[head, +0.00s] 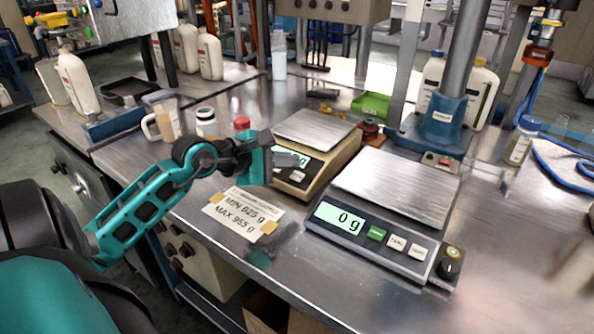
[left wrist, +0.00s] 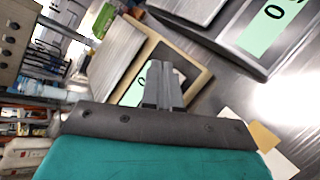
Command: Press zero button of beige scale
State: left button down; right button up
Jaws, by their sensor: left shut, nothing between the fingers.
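The beige scale (head: 322,172) stands on the metal bench left of the grey scale, with a bare metal pan (head: 313,130). My left gripper (head: 303,160) is shut and empty, in front of the beige scale's front panel. It covers much of the panel, so the zero button cannot be made out. Part of the lit display shows beside the fingers. In the left wrist view the shut fingers (left wrist: 163,82) overlap the beige scale's panel, with its display (left wrist: 136,92) partly behind them. I cannot tell whether they touch it. My right gripper is not in view.
A grey scale (head: 388,215) reading 0 g stands close on the right, with a small knob box (head: 447,268) beside it. A label sheet (head: 242,213) lies in front. A red-capped bottle (head: 242,125), a white jar (head: 206,122) and a jug (head: 163,117) stand behind the arm.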

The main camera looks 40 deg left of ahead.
pick_arm(q)
jog(key=r, duration=0.1)
jog(key=s+r+p, duration=0.1)
jog(key=r, duration=0.1)
jog(key=shift+d+p, duration=0.1)
jog(key=shift+p, duration=0.2)
jog(key=shift+f, duration=0.1)
dwell(0.5)
